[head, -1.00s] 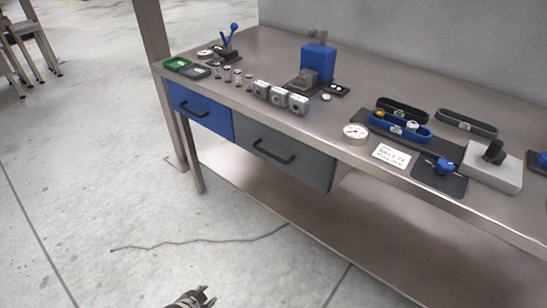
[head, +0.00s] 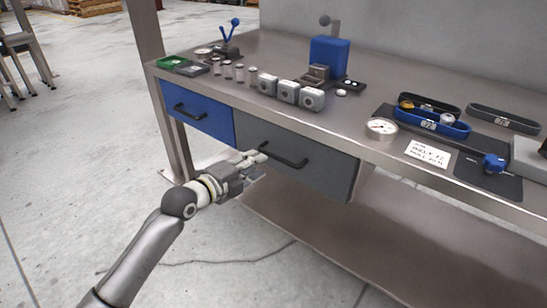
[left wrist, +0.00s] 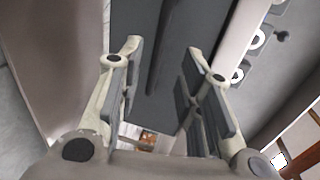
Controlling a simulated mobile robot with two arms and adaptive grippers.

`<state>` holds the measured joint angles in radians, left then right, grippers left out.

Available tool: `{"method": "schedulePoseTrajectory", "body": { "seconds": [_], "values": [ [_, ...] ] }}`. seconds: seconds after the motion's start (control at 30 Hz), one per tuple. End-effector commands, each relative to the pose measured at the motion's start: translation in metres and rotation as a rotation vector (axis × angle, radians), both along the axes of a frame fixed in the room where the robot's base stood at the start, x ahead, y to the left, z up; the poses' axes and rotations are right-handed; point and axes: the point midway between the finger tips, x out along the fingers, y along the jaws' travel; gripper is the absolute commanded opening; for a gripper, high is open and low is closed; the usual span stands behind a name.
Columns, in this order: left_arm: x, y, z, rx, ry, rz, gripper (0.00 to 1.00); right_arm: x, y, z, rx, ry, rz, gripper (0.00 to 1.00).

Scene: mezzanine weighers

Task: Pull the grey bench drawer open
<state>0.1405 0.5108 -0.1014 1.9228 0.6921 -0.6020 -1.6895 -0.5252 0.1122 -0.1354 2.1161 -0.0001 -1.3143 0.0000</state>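The grey bench drawer (head: 322,172) hangs under the worktop, right of the blue drawer, and looks shut. Its black bar handle (head: 284,155) runs across the front. My left gripper (head: 260,164) is open and empty, its fingers pointing at the drawer front near the handle's left end. In the left wrist view the two padded fingers (left wrist: 163,62) stand apart on either side of the grey drawer front (left wrist: 196,25). A dark bar, the handle (left wrist: 158,55), lies ahead between them. I cannot tell any contact. My right gripper is not in view.
The blue drawer (head: 198,112) is shut at the left. On the worktop stand several grey blocks (head: 288,93), a gauge (head: 381,128), a white card (head: 428,153) and a blue tray (head: 432,124). A lower shelf (head: 300,222) lies beneath. The floor in front is clear.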

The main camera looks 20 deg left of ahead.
Motion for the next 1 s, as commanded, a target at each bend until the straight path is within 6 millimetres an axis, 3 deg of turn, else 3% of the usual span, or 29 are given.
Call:
{"method": "schedulePoseTrajectory", "body": {
  "seconds": [0.2, 0.4, 0.87, 1.0],
  "values": [
    [0.04, -0.015, -0.01, -0.006, 0.0, 0.001, 0.34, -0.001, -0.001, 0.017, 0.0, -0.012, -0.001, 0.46],
    [0.066, -0.024, -0.015, -0.004, 0.0, 0.002, 0.34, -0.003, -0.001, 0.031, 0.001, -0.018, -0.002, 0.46],
    [0.078, -0.029, -0.018, -0.001, 0.002, 0.0, 0.34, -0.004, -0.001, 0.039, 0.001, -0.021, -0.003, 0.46],
    [0.078, -0.028, -0.018, -0.001, 0.002, 0.001, 0.18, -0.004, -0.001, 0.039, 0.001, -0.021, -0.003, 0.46]
  ]
}}
